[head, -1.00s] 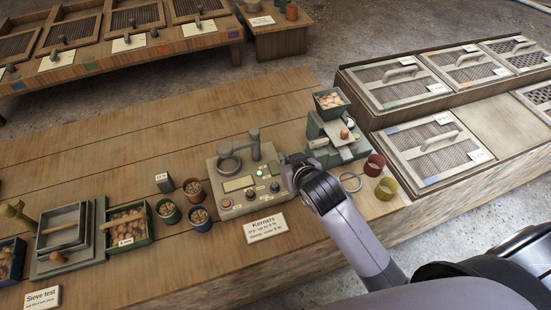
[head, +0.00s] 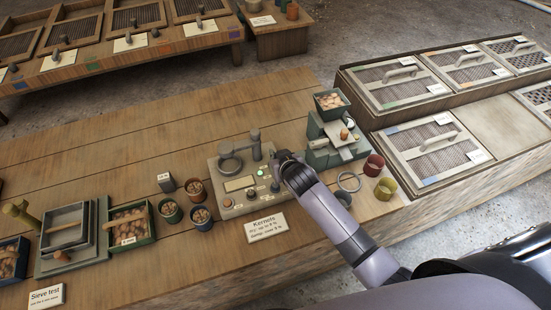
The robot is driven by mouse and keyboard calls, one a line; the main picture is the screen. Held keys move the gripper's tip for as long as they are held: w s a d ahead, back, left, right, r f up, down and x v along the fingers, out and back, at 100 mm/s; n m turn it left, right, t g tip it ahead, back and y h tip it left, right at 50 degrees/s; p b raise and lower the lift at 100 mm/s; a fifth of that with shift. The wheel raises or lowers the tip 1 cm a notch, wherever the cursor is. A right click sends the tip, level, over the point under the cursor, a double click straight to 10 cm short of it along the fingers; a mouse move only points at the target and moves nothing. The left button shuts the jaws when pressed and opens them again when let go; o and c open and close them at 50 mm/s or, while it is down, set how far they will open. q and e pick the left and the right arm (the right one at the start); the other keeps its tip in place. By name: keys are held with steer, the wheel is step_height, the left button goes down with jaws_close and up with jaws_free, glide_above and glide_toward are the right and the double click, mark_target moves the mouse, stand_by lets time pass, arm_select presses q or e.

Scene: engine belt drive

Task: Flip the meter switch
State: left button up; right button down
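The meter (head: 236,183) is a grey-beige box on the wooden bench, with a ring and post on top, a pale display panel and a lit green light (head: 260,172). A dark knob or switch (head: 250,193) shows on its front panel. My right gripper (head: 279,162) is at the meter's right edge, above or touching it; I cannot tell which. Its fingers are small and dark, and their opening is not clear. It hides part of the meter's right side. My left gripper is out of view.
A card reading "Kernels" (head: 265,228) lies in front of the meter. Small cups of kernels (head: 201,218) stand left of it. A green machine (head: 335,135), a metal ring (head: 349,182), a red cup (head: 373,165) and a yellow cup (head: 385,188) stand to the right.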

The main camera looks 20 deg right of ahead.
steer(key=shift+w+f, duration=0.1)
steer(key=shift+f, duration=0.8)
steer(key=shift+w+f, duration=0.25)
steer(key=shift+f, duration=0.15)
steer(key=shift+s, duration=0.15)
